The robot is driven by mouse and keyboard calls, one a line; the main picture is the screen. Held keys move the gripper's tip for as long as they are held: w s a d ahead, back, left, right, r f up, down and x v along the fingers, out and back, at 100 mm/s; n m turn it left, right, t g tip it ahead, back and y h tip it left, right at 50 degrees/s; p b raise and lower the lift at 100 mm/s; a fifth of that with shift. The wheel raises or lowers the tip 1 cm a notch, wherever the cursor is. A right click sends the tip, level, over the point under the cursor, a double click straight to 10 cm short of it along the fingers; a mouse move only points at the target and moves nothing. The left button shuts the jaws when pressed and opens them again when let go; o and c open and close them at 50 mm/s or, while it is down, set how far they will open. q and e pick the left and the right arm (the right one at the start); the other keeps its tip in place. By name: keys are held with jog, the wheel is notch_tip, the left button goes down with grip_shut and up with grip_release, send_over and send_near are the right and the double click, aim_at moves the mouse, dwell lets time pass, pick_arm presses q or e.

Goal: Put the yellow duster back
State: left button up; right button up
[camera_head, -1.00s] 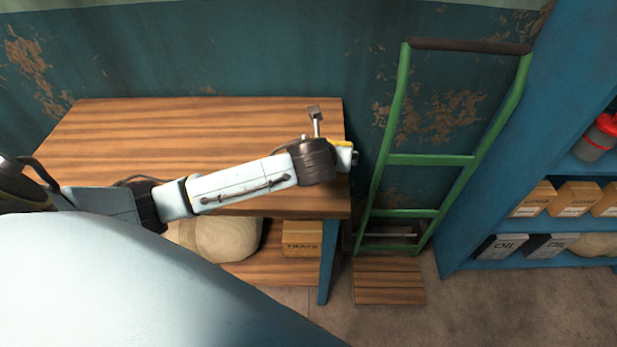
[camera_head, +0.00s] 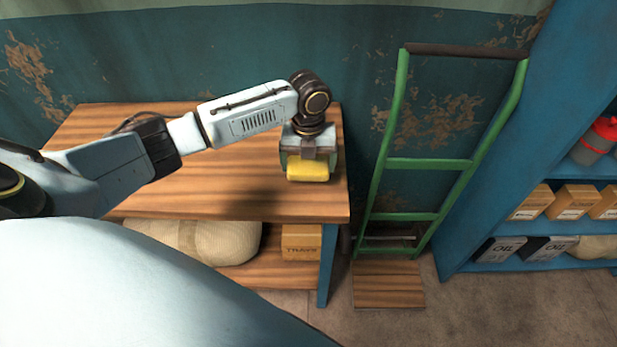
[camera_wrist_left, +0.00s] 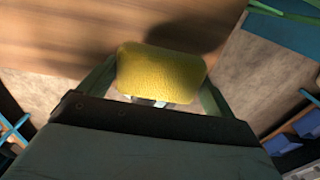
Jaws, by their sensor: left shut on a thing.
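The yellow duster (camera_head: 308,171) is a soft yellow block at the right end of the wooden table (camera_head: 220,185). My left gripper (camera_head: 306,160) is shut on it, with the duster showing below the gripper body. In the left wrist view the duster (camera_wrist_left: 160,74) sits between the two fingers, with the wood surface beyond it. Whether the duster touches the table top or hangs just above it I cannot tell. My right gripper is not in view.
A green hand truck (camera_head: 430,163) stands right of the table. A blue shelf (camera_head: 490,175) with boxes and oil cans is at the far right. A sack (camera_head: 225,243) and a cardboard box (camera_head: 301,241) lie on the table's lower shelf. The table top's left part is clear.

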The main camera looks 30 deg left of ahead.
aim_at(309, 185)
pick_arm(q)
notch_tip(309, 185, down, 5)
jog(key=o, duration=0.6)
notch_tip(309, 185, up, 12)
jog(key=shift+r+p, duration=0.1)
jog(key=shift+p, duration=0.3)
dwell(0.3)
